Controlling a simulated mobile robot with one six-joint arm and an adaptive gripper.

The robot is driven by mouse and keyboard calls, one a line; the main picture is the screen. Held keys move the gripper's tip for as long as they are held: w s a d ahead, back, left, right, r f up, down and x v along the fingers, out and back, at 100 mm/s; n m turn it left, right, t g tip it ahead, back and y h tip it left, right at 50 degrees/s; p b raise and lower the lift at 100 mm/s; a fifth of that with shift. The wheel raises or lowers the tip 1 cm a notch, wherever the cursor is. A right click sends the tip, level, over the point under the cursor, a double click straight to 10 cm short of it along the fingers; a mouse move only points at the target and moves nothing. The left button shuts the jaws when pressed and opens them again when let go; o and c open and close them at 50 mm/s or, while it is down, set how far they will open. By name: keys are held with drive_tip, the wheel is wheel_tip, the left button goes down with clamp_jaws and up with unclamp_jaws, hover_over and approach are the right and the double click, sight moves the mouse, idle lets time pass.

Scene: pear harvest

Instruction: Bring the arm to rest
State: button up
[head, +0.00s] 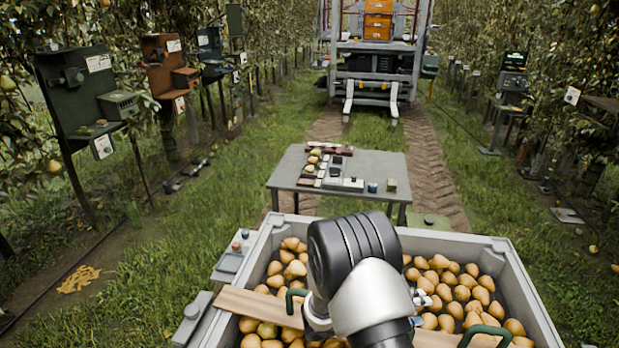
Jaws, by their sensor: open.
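My arm (352,262), black and white, rises at the bottom centre of the head view and folds over a grey crate (516,268) full of yellow-brown pears (452,290). My gripper (420,300) shows only in part, just right of the arm above the pears. It is open, and I see no pear held in it. The arm hides most of the gripper and the middle of the crate.
A wooden plank (250,305) and green handles (484,333) cross the crate. A grey table (378,167) with small items stands beyond it. A grey machine (375,62) stands on the track. Posts with boxes (82,92) line the left trees. Grass is open on both sides.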

drive_tip(key=s+r+m+g+y, duration=0.4)
drive_tip(key=s+r+g+y, duration=0.15)
drive_tip(key=s+r, duration=0.95)
drive_tip(key=s+a+r+t+y, duration=0.6)
drive_tip(key=s+a+y, duration=0.3)
drive_tip(key=s+a, duration=0.2)
drive_tip(key=shift+s+a+r, duration=0.3)
drive_tip(key=shift+s+r, duration=0.1)
drive_tip(key=shift+r, duration=0.15)
